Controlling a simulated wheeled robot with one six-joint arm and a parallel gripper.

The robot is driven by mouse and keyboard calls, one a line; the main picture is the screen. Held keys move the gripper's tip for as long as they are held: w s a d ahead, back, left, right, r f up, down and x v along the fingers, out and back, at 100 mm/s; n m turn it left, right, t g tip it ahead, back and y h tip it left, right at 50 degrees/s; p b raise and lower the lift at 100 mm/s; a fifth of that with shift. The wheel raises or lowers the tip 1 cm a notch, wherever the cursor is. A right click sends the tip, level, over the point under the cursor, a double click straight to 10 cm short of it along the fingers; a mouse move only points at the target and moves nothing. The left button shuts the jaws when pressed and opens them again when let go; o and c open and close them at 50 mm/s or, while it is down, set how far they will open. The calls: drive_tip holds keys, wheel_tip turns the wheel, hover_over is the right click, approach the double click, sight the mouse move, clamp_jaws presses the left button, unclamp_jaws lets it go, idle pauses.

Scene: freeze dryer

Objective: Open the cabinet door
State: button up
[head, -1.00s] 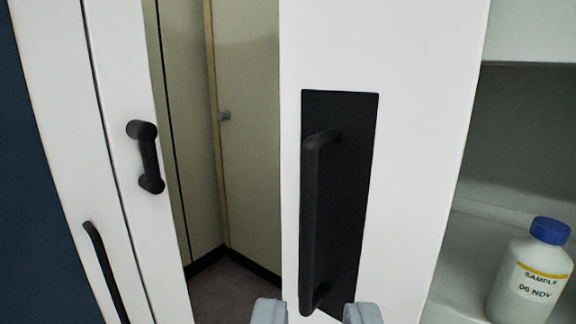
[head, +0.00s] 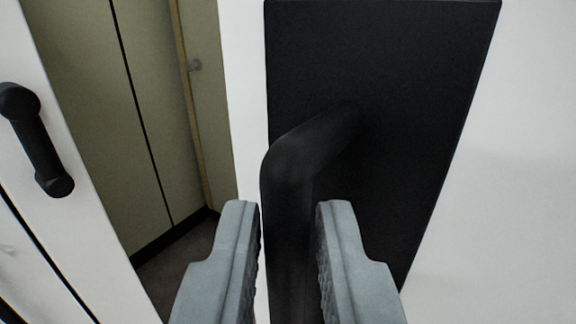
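The white cabinet door (head: 510,200) fills the right side of the head view. It carries a black plate (head: 400,90) with a black bar handle (head: 287,190) standing out from it. My gripper (head: 288,205) is open, with one grey finger on each side of the handle's upright bar. Narrow gaps seem to show between the fingers and the bar. The lower part of the handle is out of frame.
A white panel (head: 65,230) with a short black handle (head: 36,140) stands at the far left.

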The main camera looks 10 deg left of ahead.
drive_tip(key=shift+x, duration=0.8)
clamp_jaws()
drive_tip(key=shift+s, duration=0.15)
